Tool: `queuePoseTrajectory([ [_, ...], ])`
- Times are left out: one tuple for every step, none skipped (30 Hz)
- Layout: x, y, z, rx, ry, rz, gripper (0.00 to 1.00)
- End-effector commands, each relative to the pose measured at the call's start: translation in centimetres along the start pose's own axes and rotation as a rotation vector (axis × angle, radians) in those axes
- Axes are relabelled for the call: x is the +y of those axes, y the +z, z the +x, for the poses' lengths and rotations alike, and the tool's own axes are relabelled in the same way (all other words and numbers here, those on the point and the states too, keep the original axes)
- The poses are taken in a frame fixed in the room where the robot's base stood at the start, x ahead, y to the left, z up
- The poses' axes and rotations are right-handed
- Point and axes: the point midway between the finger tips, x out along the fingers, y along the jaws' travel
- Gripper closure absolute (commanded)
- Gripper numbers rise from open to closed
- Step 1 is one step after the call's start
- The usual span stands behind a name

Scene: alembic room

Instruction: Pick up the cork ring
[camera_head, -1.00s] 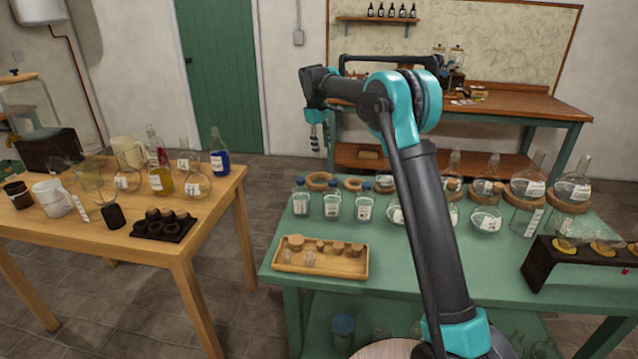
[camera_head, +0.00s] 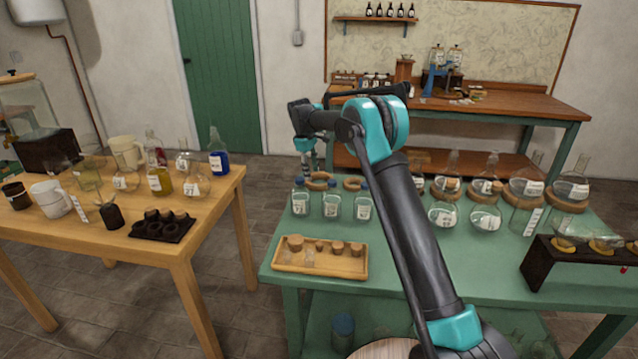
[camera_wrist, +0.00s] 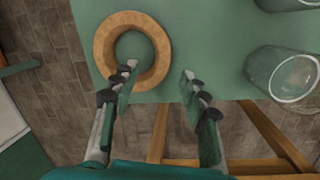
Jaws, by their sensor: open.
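A tan cork ring (camera_head: 322,174) lies flat near the far left corner of the green table. It shows large in the wrist view (camera_wrist: 106,45), with green tabletop through its hole. My gripper (camera_wrist: 160,70) is open and empty above it. In the head view my gripper (camera_head: 308,160) hangs just above the ring's far left side.
A second cork ring (camera_head: 354,184) lies to the right. Capped bottles (camera_head: 331,205) stand close in front; a glass vessel (camera_wrist: 285,75) shows at right in the wrist view. A wooden tray (camera_head: 318,264) sits at the table's front. The table edge is close to the ring.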

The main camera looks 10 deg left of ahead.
Motion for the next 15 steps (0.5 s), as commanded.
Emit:
queuePoseTrajectory([
  [0.0, 0.0, 0.4, 0.0, 0.0, 0.0, 0.55],
  [0.0, 0.0, 0.6, 0.0, 0.0, 0.0, 0.55],
  [0.0, 0.0, 0.7, 0.0, 0.0, 0.0, 0.55],
  [0.0, 0.0, 0.8, 0.0, 0.0, 0.0, 0.55],
  [0.0, 0.0, 0.9, 0.0, 0.0, 0.0, 0.55],
  [-0.1, 0.0, 1.1, 0.0, 0.0, 0.0, 0.55],
  [-0.1, 0.0, 1.3, 0.0, 0.0, 0.0, 0.55],
  [-0.1, -0.1, 1.5, 0.0, 0.0, 0.0, 0.55],
  [-0.2, -0.1, 1.9, 0.0, 0.0, 0.0, 0.55],
  [-0.3, -0.1, 2.2, 0.0, 0.0, 0.0, 0.55],
  [-0.4, -0.2, 2.6, 0.0, 0.0, 0.0, 0.55],
  [-0.5, -0.3, 3.2, 0.0, 0.0, 0.0, 0.55],
  [-0.6, -0.3, 3.6, 0.0, 0.0, 0.0, 0.55],
  [-0.7, -0.4, 4.1, 0.0, 0.0, 0.0, 0.55],
  [-0.6, -0.4, 4.7, 0.0, 0.0, 0.001, 0.55],
])
